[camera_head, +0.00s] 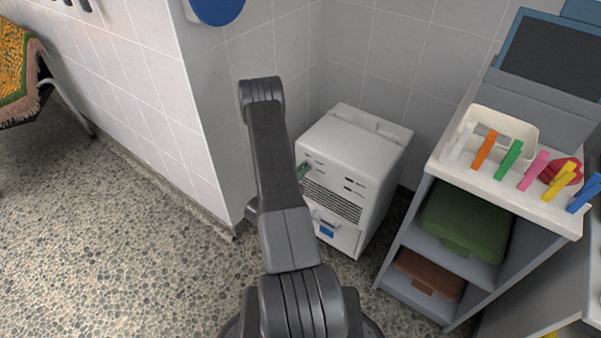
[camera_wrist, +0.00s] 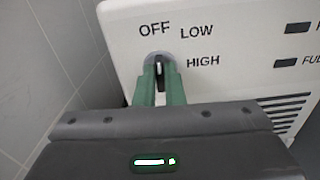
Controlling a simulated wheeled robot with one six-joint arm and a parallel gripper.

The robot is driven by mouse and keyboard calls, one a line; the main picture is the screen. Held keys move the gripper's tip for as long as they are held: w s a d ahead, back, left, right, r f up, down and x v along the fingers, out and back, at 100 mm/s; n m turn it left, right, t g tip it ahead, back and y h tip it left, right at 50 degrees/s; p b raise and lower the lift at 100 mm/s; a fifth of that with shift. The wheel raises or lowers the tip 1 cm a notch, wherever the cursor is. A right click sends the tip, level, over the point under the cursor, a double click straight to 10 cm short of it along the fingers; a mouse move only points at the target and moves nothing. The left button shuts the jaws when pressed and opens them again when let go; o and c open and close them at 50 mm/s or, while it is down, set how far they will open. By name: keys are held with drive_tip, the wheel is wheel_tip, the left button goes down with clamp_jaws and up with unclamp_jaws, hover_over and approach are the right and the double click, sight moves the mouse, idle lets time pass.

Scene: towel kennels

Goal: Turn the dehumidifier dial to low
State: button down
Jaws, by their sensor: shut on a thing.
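The white dehumidifier (camera_head: 362,143) stands in the tiled corner, and its front panel (camera_wrist: 232,20) fills the upper part of the wrist view. The dial (camera_wrist: 158,60) is a small dark knob on a grey round base, with OFF above it, LOW to the upper right and HIGH to the right. The knob stands about upright in the picture, towards OFF. My gripper (camera_wrist: 160,72) has green fingers, one on each side of the knob, and is shut on it. The fingers hide the dial's lower part. In the head view my gripper (camera_head: 303,171) is at the panel's left side, partly behind my arm.
A grey shelf cart (camera_head: 415,238) stands to the right, with coloured clips, a cream tray (camera_head: 527,128), a green case (camera_head: 465,220) and a brown case (camera_head: 430,272). A tiled wall (camera_head: 150,80) is close on the left. Speckled floor (camera_head: 110,250) is clear at the lower left.

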drive_tip(key=shift+s+d+f+m+b, duration=0.1)
drive_tip(key=shift+f+m+b, duration=0.05)
drive_tip(key=shift+m+b, duration=3.65)
drive_tip(key=shift+m+p, duration=0.3)
drive_tip(key=shift+m, duration=0.1)
drive_tip(key=c, duration=1.5)
unclamp_jaws()
drive_tip(key=p+v, duration=0.2)
drive_tip(key=v, duration=1.1)
drive_tip(key=shift+s+a+p, duration=0.25)
drive_tip(key=shift+s+p, duration=0.1)
drive_tip(key=shift+p, duration=0.05)
drive_tip(key=b+x, duration=0.2)
drive_tip(key=x, duration=1.2)
drive_tip(key=shift+b, duration=0.4)
